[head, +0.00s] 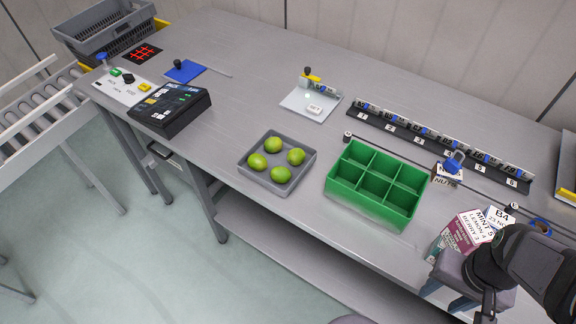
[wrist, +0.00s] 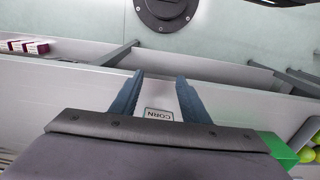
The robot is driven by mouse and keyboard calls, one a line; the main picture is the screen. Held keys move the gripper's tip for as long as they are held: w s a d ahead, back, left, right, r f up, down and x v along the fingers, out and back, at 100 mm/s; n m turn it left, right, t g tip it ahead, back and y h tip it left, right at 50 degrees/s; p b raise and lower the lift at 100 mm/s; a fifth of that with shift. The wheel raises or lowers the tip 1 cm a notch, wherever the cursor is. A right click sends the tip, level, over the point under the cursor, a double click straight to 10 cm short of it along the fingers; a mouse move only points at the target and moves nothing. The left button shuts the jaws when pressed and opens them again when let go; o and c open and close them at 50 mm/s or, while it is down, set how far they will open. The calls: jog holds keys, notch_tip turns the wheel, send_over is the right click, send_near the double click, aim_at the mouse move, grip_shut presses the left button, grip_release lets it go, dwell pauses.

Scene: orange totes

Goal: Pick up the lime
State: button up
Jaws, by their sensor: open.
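Several green limes sit in a grey square tray (head: 262,180) near the front edge of the table. One lime (head: 281,175) is at the tray's front, another lime (head: 257,160) at its left, and others lie behind and to the right. My gripper (head: 447,300) is at the lower right, far from the tray, pointing down near the table's front edge. In the wrist view its two blue-grey fingers (wrist: 158,92) are apart with nothing held between them. Limes (wrist: 309,155) also show at the right edge of the wrist view, partly cut off.
A green divided box (head: 372,212) stands right of the tray, between it and my gripper. Cartons (head: 462,232) stand close beside my gripper. A black rack (head: 440,145) runs along the back.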

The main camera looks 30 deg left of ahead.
notch_tip(320, 180, up, 4)
jog(key=r+n+t+y+b, duration=0.1)
jog(key=n+y+b, duration=0.35)
jog(key=n, duration=2.25)
send_over(282, 172)
jog(key=d, duration=0.2)
jog(key=shift+h, duration=0.45)
jog(key=shift+s+d+p+x, duration=0.15)
jog(key=shift+p+x, duration=0.3)
jog(key=shift+x, duration=1.45)
jog(key=shift+s+d+p+x, duration=0.15)
jog(key=shift+p+x, duration=0.3)
jog(key=shift+x, duration=1.5)
jog(key=c, duration=0.7)
